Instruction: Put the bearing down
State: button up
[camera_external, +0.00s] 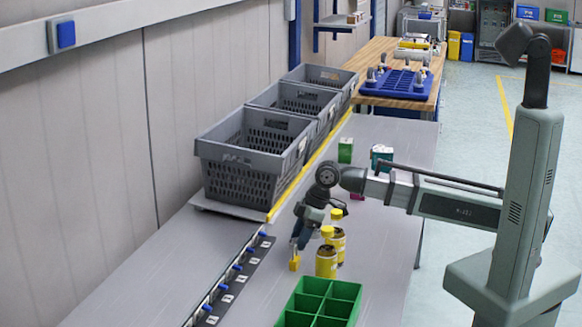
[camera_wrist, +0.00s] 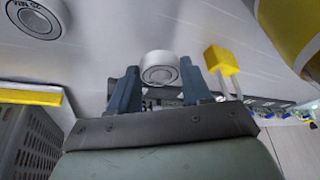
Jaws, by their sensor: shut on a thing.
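The bearing (camera_wrist: 160,68), a short pale grey ring with a round end face, sits between the two blue-grey fingers of my gripper (camera_wrist: 159,76) in the wrist view. My gripper is shut on it. In the external view my gripper (camera_external: 299,243) points down over the grey table, left of the yellow-lidded bottles. The bearing cannot be made out there. I cannot tell whether it touches the table.
A green divided tray (camera_external: 345,291) is in front. Grey crates (camera_external: 240,180) line the back left. A strip with blue pegs (camera_external: 222,287) runs along the left.

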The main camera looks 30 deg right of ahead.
jog(key=shift+f, duration=1.05)
jog(key=shift+f, duration=0.15)
jog(key=o, duration=1.2)
jog(key=v, duration=1.1)
jog(key=shift+d+r, duration=0.1)
jog(key=shift+r, duration=0.3)
jog(key=shift+o, duration=0.5)
jog(key=shift+d+r, duration=0.1)
jog(key=shift+r, duration=0.15)
